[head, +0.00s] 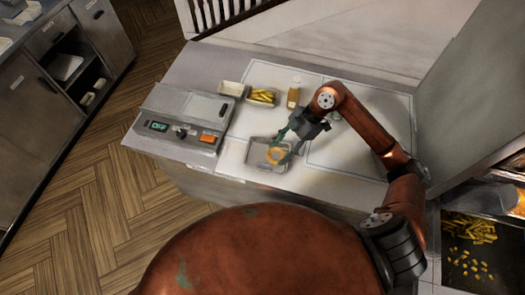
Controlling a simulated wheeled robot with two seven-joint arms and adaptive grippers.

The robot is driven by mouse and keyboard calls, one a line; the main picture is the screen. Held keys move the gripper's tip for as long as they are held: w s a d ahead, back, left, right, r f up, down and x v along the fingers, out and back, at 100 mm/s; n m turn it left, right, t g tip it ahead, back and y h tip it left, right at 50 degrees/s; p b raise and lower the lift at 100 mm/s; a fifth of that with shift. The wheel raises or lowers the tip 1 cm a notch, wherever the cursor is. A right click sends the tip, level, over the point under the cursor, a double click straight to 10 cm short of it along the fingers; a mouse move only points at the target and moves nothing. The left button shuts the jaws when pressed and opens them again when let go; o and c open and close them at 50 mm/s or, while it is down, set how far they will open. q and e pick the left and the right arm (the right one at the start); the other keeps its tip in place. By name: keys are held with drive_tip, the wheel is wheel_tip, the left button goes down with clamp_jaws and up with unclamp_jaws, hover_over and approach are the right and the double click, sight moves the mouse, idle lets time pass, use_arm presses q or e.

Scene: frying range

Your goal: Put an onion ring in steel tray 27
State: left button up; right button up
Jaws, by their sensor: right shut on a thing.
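A steel tray (255,163) lies on the light counter; I cannot read a number on it. An onion ring (276,155), golden and round, is at the right part of the tray, between the fingertips of my right gripper (281,148). The right gripper points down-left and is shut on the onion ring. I cannot tell whether the ring touches the tray floor. My left gripper is not in view.
Behind the tray are a pale container (231,88), a container of fries (262,97) and a small brown-and-white item (294,95). Fries lie in a dark bin (468,262) at lower right. The counter right of the tray is clear.

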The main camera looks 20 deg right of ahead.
drive_tip(key=w+a+f, duration=0.2)
drive_tip(key=w, duration=0.2)
hover_over(257, 156)
drive_tip(key=d, duration=0.2)
wheel_tip(257, 156, down, 6)
drive_tip(key=shift+r, duration=0.25)
wheel_tip(257, 156, down, 3)
drive_tip(key=shift+w+f+p, duration=0.1)
drive_tip(key=shift+f+p, duration=0.05)
drive_tip(key=shift+p, duration=0.4)
drive_tip(key=o, duration=0.5)
drive_tip(key=shift+o, duration=0.4)
drive_tip(key=b+v, duration=0.1)
drive_tip(key=v, duration=1.1)
